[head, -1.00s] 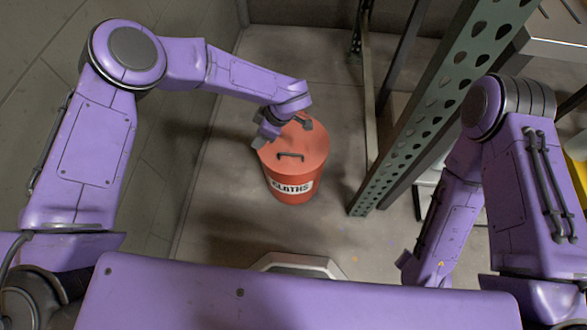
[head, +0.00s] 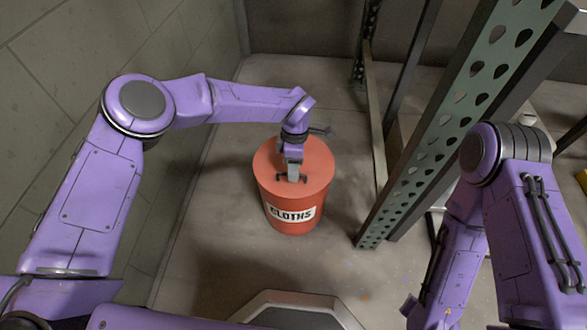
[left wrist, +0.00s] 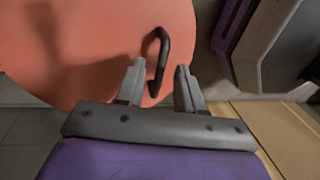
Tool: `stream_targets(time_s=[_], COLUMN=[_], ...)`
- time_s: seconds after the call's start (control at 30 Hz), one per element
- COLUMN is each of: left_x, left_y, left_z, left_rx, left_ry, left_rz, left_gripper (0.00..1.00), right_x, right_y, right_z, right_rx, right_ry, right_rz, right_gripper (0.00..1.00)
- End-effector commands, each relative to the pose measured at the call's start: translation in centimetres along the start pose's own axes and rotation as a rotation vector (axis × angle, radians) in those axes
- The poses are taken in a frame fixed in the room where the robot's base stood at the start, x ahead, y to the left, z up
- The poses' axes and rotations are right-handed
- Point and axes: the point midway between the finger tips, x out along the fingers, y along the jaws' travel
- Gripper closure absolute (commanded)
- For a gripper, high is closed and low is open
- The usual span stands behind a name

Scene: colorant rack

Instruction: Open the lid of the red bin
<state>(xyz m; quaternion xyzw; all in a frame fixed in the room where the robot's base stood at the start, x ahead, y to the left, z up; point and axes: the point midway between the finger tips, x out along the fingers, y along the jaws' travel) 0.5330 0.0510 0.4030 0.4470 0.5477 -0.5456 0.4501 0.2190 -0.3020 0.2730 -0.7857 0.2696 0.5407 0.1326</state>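The red bin (head: 290,208) stands on the floor with a label reading "CLOTHS" on its front. Its round lid (head: 315,160) is on, with a dark handle partly hidden behind my left gripper (head: 291,176). In the left wrist view the lid (left wrist: 85,50) fills the upper left, and the dark handle (left wrist: 155,62) stands just beyond and between the fingertips of my left gripper (left wrist: 160,75). The fingers are apart, with a gap between them. I cannot tell whether they touch the handle. My right gripper is out of view; only my right arm shows at the right.
A green perforated rack post (head: 440,130) rises to the right of the bin. A grey wall (head: 60,60) runs along the left. The floor (head: 200,215) around the bin is largely clear.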

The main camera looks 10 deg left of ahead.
Motion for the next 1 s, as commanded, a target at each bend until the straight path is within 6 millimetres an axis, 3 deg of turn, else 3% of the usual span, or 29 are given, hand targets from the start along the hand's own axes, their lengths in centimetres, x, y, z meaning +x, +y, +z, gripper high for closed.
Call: stream_targets(time_s=[0.2,0.3,1.0], left_x=[0.02,0.02,-0.01], left_y=[-0.02,-0.01,0.01], left_z=[0.01,0.01,0.02], left_rx=[0.0,0.001,0.001], left_ry=[0.0,0.001,0.001], left_rz=[0.0,0.0,0.001], left_gripper=[0.66,0.99,1.0], right_x=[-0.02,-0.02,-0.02], right_y=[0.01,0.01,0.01], right_z=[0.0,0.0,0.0], right_rx=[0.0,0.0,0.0], right_ry=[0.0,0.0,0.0], right_rz=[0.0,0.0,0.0], right_gripper=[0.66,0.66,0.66])
